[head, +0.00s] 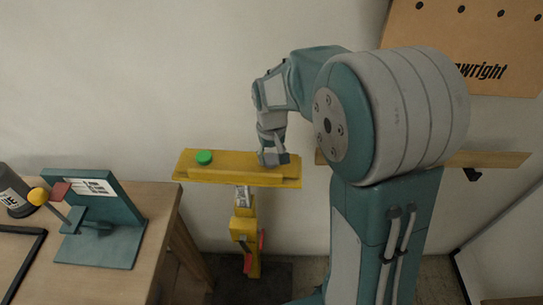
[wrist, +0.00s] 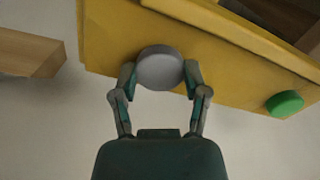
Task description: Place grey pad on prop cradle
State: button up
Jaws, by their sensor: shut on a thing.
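The grey pad (wrist: 160,68), a round disc, is between the fingertips of my gripper (wrist: 160,77) in the wrist view. In the head view my gripper (head: 273,158) is at the right end of the yellow ledge (head: 238,181), which looks like the prop cradle. The ledge also shows in the wrist view (wrist: 110,40), behind the pad. I cannot tell whether the pad touches it. In the head view the pad cannot be made out at the fingers. A green disc (head: 204,157) sits at the ledge's other end, also in the wrist view (wrist: 285,103).
A yellow post (head: 243,230) stands under the ledge. A wooden shelf (head: 490,159) is on the wall to the right, below a tan board (head: 470,45). A wooden table (head: 165,215) at left holds a teal stand (head: 105,215) and a dark cup (head: 14,190).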

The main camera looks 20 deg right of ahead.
aim_at(271, 158)
jog(key=shift+f, duration=0.25)
jog(key=o, duration=0.7)
notch_tip(271, 158, up, 12)
jog(key=shift+s+d+r+m+t, duration=0.2)
jog(key=shift+s+t, duration=0.75)
jog(key=shift+s, duration=2.5)
jog(key=shift+s+a+r+t, duration=0.15)
jog(key=shift+s+r+t, duration=0.55)
jog(key=shift+s, duration=2.75)
jog(key=shift+s+d+r+m+t, duration=0.1)
jog(key=shift+s+t, duration=1.05)
jog(key=shift+s, duration=2.3)
